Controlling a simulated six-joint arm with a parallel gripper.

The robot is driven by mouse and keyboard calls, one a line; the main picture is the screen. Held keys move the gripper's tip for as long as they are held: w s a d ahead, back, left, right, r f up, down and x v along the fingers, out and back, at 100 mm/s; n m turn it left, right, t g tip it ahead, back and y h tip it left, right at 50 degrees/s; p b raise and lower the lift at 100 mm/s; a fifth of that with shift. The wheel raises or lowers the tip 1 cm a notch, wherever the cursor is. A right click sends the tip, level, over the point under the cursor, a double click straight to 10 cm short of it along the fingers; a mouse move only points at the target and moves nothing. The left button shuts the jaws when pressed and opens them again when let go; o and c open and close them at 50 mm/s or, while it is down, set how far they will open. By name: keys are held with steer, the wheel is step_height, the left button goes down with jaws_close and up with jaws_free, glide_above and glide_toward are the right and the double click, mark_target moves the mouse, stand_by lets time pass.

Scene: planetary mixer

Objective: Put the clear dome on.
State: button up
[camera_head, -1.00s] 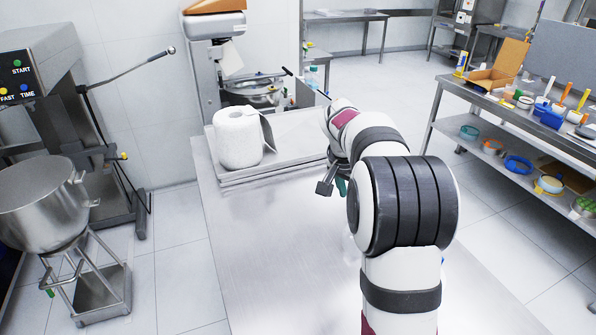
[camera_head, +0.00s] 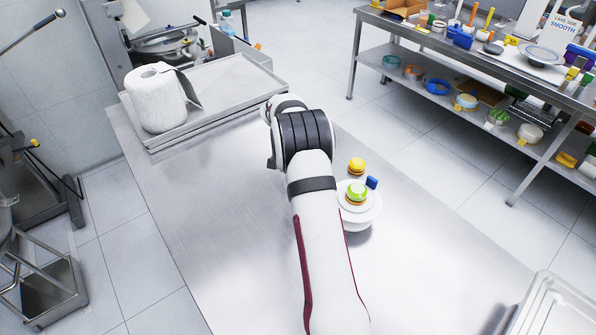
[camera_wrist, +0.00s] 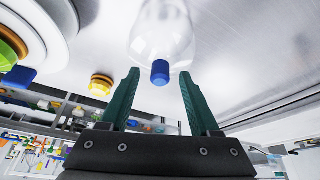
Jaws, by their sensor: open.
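The clear dome (camera_wrist: 160,32) shows at the top middle of the wrist view, with a blue knob (camera_wrist: 160,72) pointing towards me. My gripper (camera_wrist: 159,82) is open, with a green finger on each side of the knob and a gap on both sides. I cannot tell if the tips reach the knob's depth. In the head view my arm hides the gripper and the dome. A white stand (camera_head: 362,217) holds a green-topped layered item (camera_head: 356,192); part of the stand (camera_wrist: 62,22) shows at the left of the wrist view.
A yellow item (camera_head: 357,165) and a blue item (camera_head: 371,182) are by the stand. A paper roll (camera_head: 155,98) stands on a metal tray (camera_head: 230,85) at the table's back left. Another tray (camera_head: 555,305) is at the lower right. The table's front left is bare.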

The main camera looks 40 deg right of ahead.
jaws_close()
stand_by(1.4)
